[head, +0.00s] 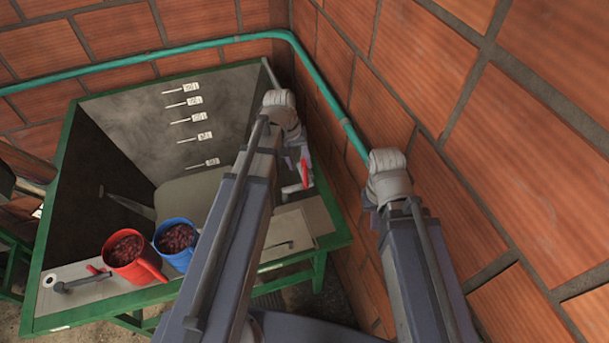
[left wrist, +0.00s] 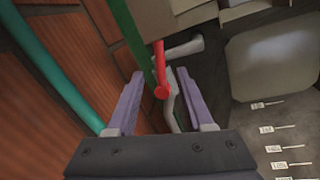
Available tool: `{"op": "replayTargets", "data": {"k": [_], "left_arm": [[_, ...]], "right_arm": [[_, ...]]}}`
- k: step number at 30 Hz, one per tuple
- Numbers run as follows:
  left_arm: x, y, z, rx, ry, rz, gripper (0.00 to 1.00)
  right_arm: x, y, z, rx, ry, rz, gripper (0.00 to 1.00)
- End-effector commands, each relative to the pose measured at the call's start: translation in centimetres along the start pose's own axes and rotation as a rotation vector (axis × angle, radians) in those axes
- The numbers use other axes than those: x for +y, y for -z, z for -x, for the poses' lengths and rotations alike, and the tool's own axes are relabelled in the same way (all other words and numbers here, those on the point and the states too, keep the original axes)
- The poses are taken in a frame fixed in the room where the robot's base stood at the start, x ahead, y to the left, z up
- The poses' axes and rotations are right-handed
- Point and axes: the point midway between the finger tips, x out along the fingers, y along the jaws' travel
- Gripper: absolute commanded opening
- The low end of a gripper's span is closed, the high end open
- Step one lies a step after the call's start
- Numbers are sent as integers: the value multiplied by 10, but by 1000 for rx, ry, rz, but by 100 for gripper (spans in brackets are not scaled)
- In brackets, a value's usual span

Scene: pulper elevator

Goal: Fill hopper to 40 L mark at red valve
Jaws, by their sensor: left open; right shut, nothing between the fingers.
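The green-framed hopper (head: 68,160) has a grey inside wall with several white level marks (head: 193,101), too small to read surely. I see no fruit on the visible hopper floor. A red valve handle (head: 304,172) is at its right side; in the left wrist view the handle (left wrist: 160,70) lies between my open left fingers (left wrist: 157,85), with no clear contact. My left gripper (head: 294,158) is mostly hidden behind its arm in the head view. My right gripper (head: 372,203) is shut and empty by the right brick wall, its fingertips mostly hidden.
A red jug (head: 145,268) and a blue jug (head: 165,228), both holding dark red fruit, stand on the hopper's front ledge. A teal pipe (head: 150,57) runs along the brick walls, close to both arms.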

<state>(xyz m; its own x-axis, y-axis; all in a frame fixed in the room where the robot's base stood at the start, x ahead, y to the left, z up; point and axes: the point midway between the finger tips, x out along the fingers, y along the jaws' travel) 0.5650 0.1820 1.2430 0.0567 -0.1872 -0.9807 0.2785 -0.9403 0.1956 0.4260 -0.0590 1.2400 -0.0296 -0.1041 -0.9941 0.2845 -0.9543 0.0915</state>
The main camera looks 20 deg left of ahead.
Motion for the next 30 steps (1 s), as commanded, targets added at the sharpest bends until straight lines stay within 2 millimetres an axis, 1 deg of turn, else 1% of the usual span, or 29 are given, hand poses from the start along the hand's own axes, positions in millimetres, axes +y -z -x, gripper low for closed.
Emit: {"op": "replayTargets", "data": {"k": [1, 5, 12, 16, 20, 28, 29, 30], "left_arm": [[-1, 0, -7, 0, 0, 0, 52], [-1, 0, -21, 0, 0, -1, 52], [-1, 0, -53, 0, 0, -1, 52], [-1, 0, -67, 1, 0, -1, 52], [0, 0, -73, 1, 0, -1, 52], [0, 0, -72, 1, 0, 0, 52], [0, 0, -72, 1, 0, 0, 51], [0, 0, -72, 0, 0, 0, 46]], "right_arm": [[-1, 1, -7, 0, 0, 2, 0], [-2, 2, -21, 1, -1, 9, 0], [-4, 4, -52, 2, -3, 28, 0], [-5, 5, -65, 2, -4, 32, 0], [-6, 5, -71, 3, -4, 35, 0], [-6, 5, -70, 3, -4, 36, 0], [-6, 5, -70, 3, -4, 36, 0], [-6, 5, -70, 3, -4, 36, 0]]}}
